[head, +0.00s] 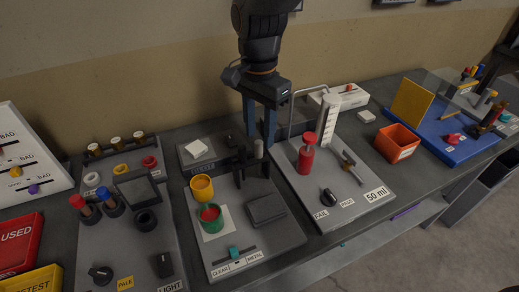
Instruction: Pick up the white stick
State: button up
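A slim pale grey-white stick (258,149) stands upright by a black holder (262,168) on the grey middle panel (280,232). It is the only thin pale stick I can make out. My gripper (260,136) points down just above and around the stick's top. Its two dark blue-grey fingers are apart, with a gap between them. I cannot tell whether either finger touches the stick. The stick's lower part is partly hidden by the black holder.
A yellow cup (202,188) and a green cup (210,217) stand left of the holder. To the right are a red-topped bottle (306,155), a white measuring cylinder (327,122) and a thin metal frame (292,112). An orange bin (398,143) stands farther right. The wall is close behind.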

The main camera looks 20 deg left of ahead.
aim_at(259, 142)
notch_tip(259, 142, down, 5)
jog(key=shift+w+a+r+p, duration=0.1)
jog(key=shift+w+a+p, duration=0.05)
jog(key=shift+p, duration=0.75)
grip_shut()
